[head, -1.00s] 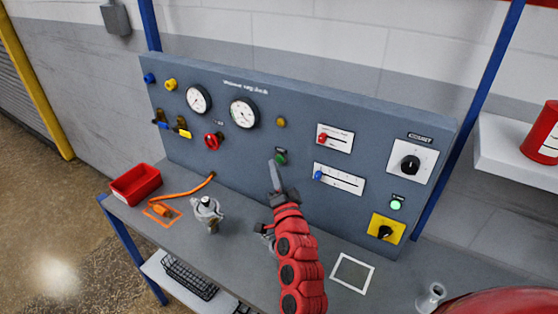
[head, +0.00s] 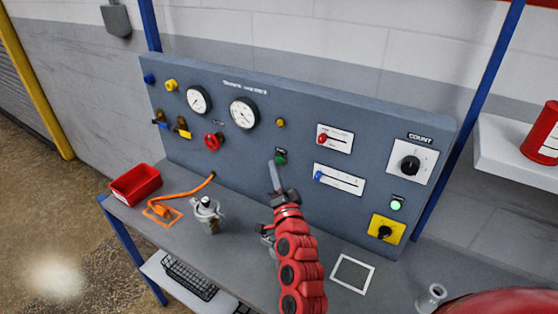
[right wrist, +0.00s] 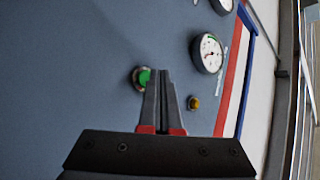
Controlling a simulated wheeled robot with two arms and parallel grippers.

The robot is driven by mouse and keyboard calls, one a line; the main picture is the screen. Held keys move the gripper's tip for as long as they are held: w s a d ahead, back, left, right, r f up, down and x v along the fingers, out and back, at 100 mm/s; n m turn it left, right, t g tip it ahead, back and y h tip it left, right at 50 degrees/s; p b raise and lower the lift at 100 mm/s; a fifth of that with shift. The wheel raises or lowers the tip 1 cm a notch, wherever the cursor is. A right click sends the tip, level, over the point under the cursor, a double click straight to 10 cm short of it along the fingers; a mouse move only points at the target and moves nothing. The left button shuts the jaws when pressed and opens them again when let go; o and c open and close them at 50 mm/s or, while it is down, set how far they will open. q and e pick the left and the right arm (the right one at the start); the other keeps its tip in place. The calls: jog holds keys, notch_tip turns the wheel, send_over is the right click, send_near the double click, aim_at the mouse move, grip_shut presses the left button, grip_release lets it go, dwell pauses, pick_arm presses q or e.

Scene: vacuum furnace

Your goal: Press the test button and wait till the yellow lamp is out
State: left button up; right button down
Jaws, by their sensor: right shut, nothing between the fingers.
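The green test button (head: 281,158) sits on the grey panel below the middle, under a small dark label. It also shows in the right wrist view (right wrist: 142,77), just left of the fingertips. The yellow lamp (head: 280,123) is above the button and looks dull amber; it shows in the right wrist view (right wrist: 193,103) to the right of the fingers. My right gripper (head: 273,164) is shut and empty, its tips close to the button; I cannot tell whether they touch it. My left gripper is not in view.
The panel carries two gauges (head: 243,113), a red knob (head: 213,141), two sliders (head: 339,181), a black rotary knob (head: 410,165) and a lit green lamp (head: 397,204). On the bench (head: 300,243) are a red bin (head: 135,184) and a metal fitting (head: 207,212).

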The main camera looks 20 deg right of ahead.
dwell(0.6)
jog(key=shift+w+d+b, duration=0.3)
jog(key=shift+d+b, duration=0.05)
jog(key=shift+b, duration=0.1)
jog(key=shift+w+d+b, duration=0.2)
jog(key=shift+d+b, duration=0.1)
jog(key=shift+b, duration=0.05)
dwell(0.4)
jog(key=shift+a, duration=0.15)
jog(key=shift+s+a+p, duration=0.3)
jog(key=shift+s+a, duration=0.15)
jog(key=shift+s, duration=0.05)
dwell(0.4)
